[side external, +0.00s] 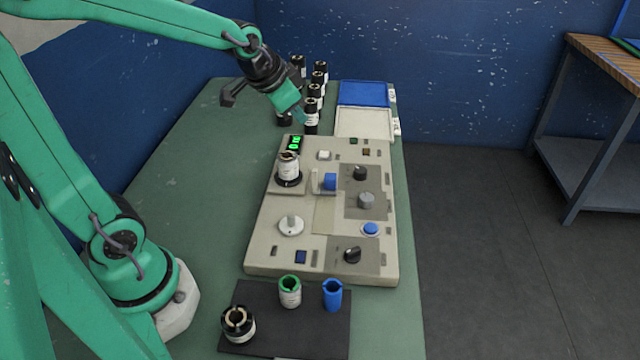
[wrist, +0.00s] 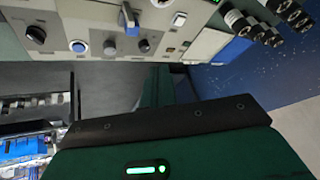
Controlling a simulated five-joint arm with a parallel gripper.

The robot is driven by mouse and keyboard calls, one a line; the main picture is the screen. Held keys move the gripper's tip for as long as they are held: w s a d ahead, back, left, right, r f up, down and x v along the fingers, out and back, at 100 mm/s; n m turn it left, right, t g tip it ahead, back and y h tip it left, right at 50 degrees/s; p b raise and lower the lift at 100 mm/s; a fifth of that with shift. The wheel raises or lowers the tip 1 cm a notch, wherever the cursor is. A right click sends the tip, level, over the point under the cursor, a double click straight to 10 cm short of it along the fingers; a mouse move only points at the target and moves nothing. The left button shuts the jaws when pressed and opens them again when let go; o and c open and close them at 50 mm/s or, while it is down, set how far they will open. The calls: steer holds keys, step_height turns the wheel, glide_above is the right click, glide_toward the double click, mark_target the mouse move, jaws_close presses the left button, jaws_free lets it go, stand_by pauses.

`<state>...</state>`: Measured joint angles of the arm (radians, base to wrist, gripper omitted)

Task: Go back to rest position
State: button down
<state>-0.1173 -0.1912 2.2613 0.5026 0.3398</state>
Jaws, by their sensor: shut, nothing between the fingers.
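My gripper (side external: 300,115) is shut and empty in the side external view. It hangs above the far part of the green table (side external: 190,165), just beside a group of black cylinders with white labels (side external: 312,112). I cannot tell whether it touches them. The beige control panel (side external: 325,215) lies in front of it, with a white-labelled cylinder (side external: 289,168) upright on its far left corner. In the wrist view, the panel (wrist: 70,14) and several cylinders (wrist: 240,22) show along the top; a dark bar and green housing fill the bottom, and no fingertips are clear.
A blue tray (side external: 362,93) and a white tray (side external: 362,124) lie at the table's far right. A dark mat (side external: 265,305) at the near end holds a black, a green (side external: 290,290) and a blue holder (side external: 332,295). The table's left side is clear. A workbench (side external: 590,130) stands right.

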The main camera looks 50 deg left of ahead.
steer(key=s+d+r+n, duration=0.1)
steer(key=s+d, duration=0.1)
steer(key=s, duration=0.6)
steer(key=s+d+r+n+g, duration=0.1)
steer(key=s+d, duration=0.1)
steer(key=s, duration=0.5)
steer(key=shift+s+d+r+n+h, duration=0.25)
steer(key=shift+s+r+n+h, duration=0.05)
steer(key=shift+s+h, duration=0.1)
stand_by(0.5)
